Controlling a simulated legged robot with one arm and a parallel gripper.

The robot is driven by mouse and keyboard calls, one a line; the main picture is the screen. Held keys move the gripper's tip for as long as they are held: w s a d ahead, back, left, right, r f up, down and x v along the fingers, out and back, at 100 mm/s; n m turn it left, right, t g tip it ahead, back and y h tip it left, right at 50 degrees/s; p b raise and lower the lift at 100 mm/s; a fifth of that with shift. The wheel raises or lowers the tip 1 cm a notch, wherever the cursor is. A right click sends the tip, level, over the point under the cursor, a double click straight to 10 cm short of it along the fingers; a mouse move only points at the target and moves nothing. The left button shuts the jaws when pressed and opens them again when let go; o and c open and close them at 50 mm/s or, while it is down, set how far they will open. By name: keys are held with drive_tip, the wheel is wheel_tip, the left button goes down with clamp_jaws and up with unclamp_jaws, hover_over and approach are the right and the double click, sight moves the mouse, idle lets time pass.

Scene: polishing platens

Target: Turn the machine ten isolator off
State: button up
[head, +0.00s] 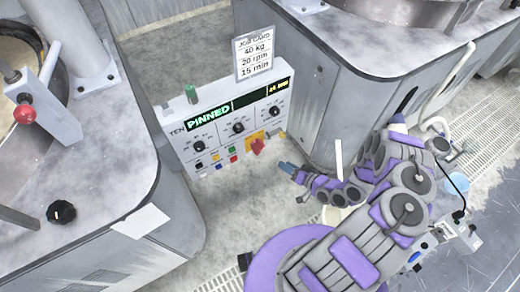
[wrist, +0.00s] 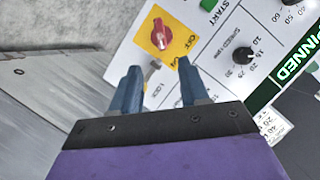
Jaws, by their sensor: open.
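The machine ten panel (head: 222,121) is a pale box marked TEN, with a lit display reading PINNED. Its isolator is a red rotary handle (head: 257,147) on a yellow plate at the panel's lower right. In the wrist view the red isolator handle (wrist: 160,34) is ahead of the fingertips, with OFF and ON lettering beside it; I cannot tell where it points. My gripper (head: 285,167) is just right of the isolator in the head view. In the wrist view my gripper (wrist: 157,75) is open, its two blue fingers apart, empty and short of the handle.
A small knob marked LOCK (wrist: 155,64) shows between the fingers. A green START button (wrist: 209,4) and a speed dial (wrist: 243,55) are near. A job card (head: 254,54) stands above the panel. Grey machine bodies flank it; another red-knobbed lever (head: 25,113) is at far left.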

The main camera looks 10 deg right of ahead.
sight(261, 151)
drive_tip(key=b+x, duration=0.1)
drive_tip(key=x, duration=1.5)
drive_tip(key=shift+w+a+f, duration=0.15)
drive_tip(key=shift+w, duration=0.1)
clamp_jaws()
